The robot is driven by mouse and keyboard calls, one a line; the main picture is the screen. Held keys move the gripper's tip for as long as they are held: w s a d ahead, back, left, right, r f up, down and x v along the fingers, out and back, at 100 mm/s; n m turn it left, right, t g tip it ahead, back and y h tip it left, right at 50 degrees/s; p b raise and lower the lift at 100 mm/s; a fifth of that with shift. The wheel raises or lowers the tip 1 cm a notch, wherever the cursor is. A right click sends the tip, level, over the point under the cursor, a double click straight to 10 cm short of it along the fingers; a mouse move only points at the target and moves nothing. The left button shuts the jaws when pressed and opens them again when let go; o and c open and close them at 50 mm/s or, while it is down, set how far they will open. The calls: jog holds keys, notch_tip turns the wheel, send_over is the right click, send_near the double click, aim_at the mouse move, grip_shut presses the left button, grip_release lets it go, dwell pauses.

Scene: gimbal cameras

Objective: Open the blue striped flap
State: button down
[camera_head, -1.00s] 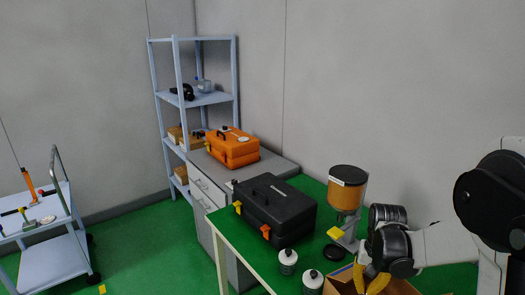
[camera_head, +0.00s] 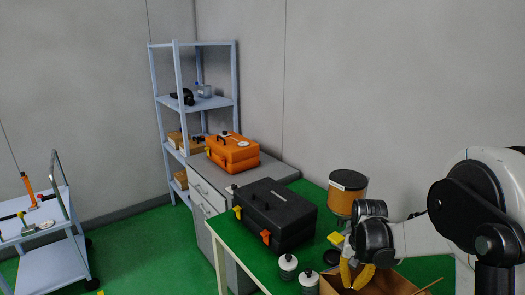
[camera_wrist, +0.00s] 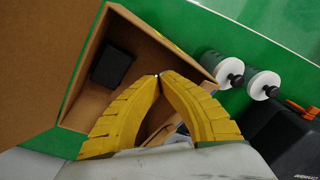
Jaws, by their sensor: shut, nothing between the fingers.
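An open cardboard box (camera_head: 397,285) stands on the green table, low in the head view. The wrist view looks down into this box (camera_wrist: 192,47), where a small black block lies. A wide brown flap (camera_wrist: 45,65) is folded outward on the left. My yellow-fingered gripper (camera_head: 356,276) is over the box. In the wrist view my gripper (camera_wrist: 158,76) has its fingertips together with nothing between them, above the box opening. Behind the fingers a brown piece with a small bluish area is partly hidden. I cannot make out a blue striped flap for certain.
Two white-and-grey bottles (camera_head: 288,266) (camera_head: 309,282) stand near the box. A black toolbox (camera_head: 276,212) and an orange-filled dispenser (camera_head: 347,193) are behind on the table. An orange case (camera_head: 232,151) sits on the grey cabinet.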

jog(key=shift+w+a, duration=1.25)
jog(key=shift+w, duration=0.3)
jog(key=shift+d, duration=0.1)
notch_tip(320, 180, up, 12)
jog(key=s+d+p, duration=0.1)
jog(key=s+p, duration=0.1)
jog(key=p, duration=0.5)
jog(key=shift+s+d, duration=0.2)
jog(key=shift+d, duration=0.2)
